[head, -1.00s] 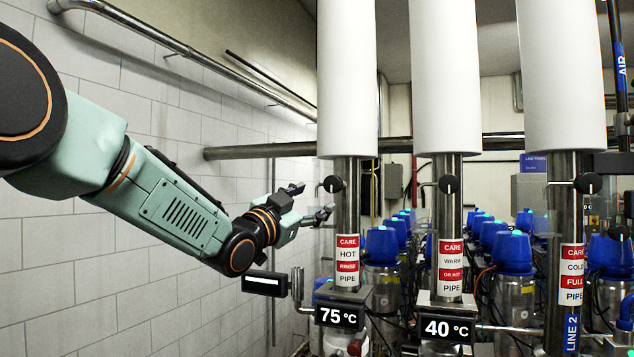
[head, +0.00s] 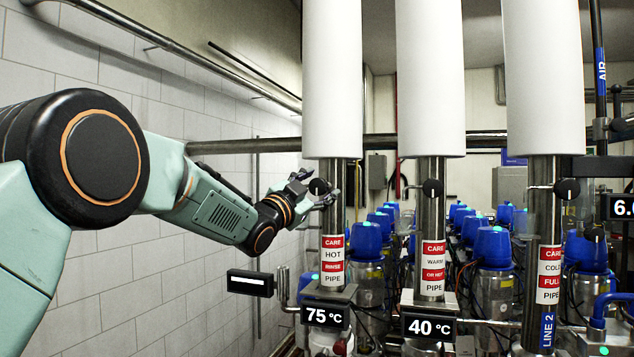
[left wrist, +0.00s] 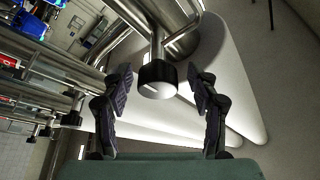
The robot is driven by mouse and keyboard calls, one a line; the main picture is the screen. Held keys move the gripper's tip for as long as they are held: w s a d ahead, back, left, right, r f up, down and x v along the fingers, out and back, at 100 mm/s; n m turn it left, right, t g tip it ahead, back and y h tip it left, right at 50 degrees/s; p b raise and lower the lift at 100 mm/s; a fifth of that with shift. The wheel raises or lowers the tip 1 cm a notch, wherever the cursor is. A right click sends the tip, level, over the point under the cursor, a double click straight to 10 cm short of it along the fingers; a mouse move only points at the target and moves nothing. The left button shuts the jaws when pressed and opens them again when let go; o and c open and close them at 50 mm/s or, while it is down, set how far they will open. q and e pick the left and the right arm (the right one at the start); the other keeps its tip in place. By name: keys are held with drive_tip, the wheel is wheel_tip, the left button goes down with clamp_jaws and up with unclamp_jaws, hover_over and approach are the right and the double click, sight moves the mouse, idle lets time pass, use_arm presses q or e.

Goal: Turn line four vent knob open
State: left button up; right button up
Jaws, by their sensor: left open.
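A black round knob (head: 318,187) with a light mark sits on a short stem on the hot pipe (head: 340,220). I cannot read a line four label on it. In the left wrist view the knob (left wrist: 157,80) lies between my spread fingers, with a gap on each side. My left gripper (head: 313,188) is open beside the hot pipe, its fingers above and below the knob; it also shows in the left wrist view (left wrist: 160,92). How deep the knob lies between the fingers is hard to tell. My right gripper is not in view.
Similar knobs sit on the warm pipe (head: 433,189) and the cold pipe (head: 567,189). Displays reading 75 °C (head: 325,316) and 40 °C (head: 429,327) stand below. A small display box (head: 250,283) is under my forearm. Blue-capped units crowd behind; a tiled wall is left.

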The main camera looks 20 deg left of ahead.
use_arm(q)
drive_tip(key=shift+w+d+f, duration=0.15)
drive_tip(key=shift+w+f, duration=0.1)
drive_tip(key=shift+w, duration=0.25)
drive_tip(key=shift+s+r, duration=0.2)
drive_tip(key=shift+s, duration=0.2)
drive_tip(key=shift+c, duration=1.2)
drive_tip(key=shift+s+r, duration=0.1)
drive_tip(key=shift+s, duration=0.2)
drive_tip(key=c, duration=0.3)
drive_tip(key=shift+w, duration=0.2)
drive_tip(key=c, duration=0.6)
